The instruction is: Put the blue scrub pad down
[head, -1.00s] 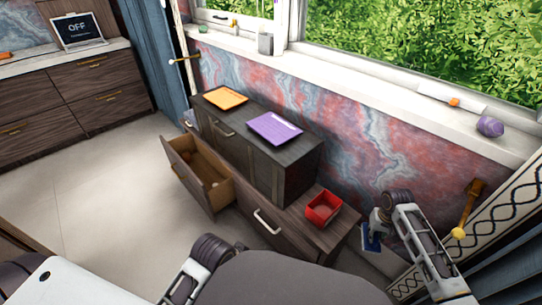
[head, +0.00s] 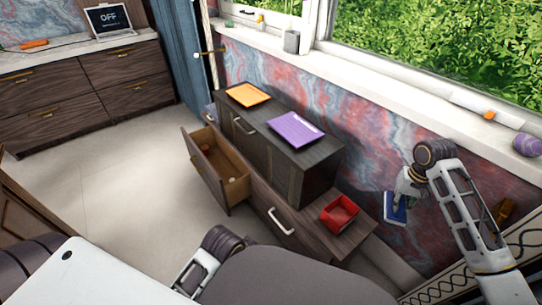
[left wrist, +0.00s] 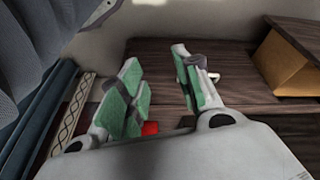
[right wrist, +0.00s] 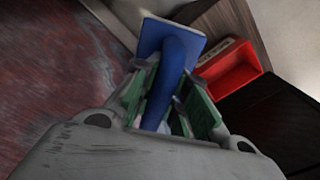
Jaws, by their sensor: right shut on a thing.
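The blue scrub pad (head: 396,207) is held in my right gripper (head: 408,190), to the right of the low cabinet in the head view. The right wrist view shows its blue handle (right wrist: 170,75) between the green finger pads, with the flat blue head beyond. My right gripper is shut on it, in the air near the marbled wall. My left gripper (left wrist: 160,95) is open and empty in the left wrist view. Its fingers stand apart with the dark wood cabinet behind them.
A red open box (head: 339,213) sits on the low cabinet (head: 362,233). A purple tray (head: 294,130) and an orange tray (head: 248,95) lie on the taller dark cabinet. An open drawer (head: 236,188) sticks out at left. The windowsill (head: 400,90) holds several small items.

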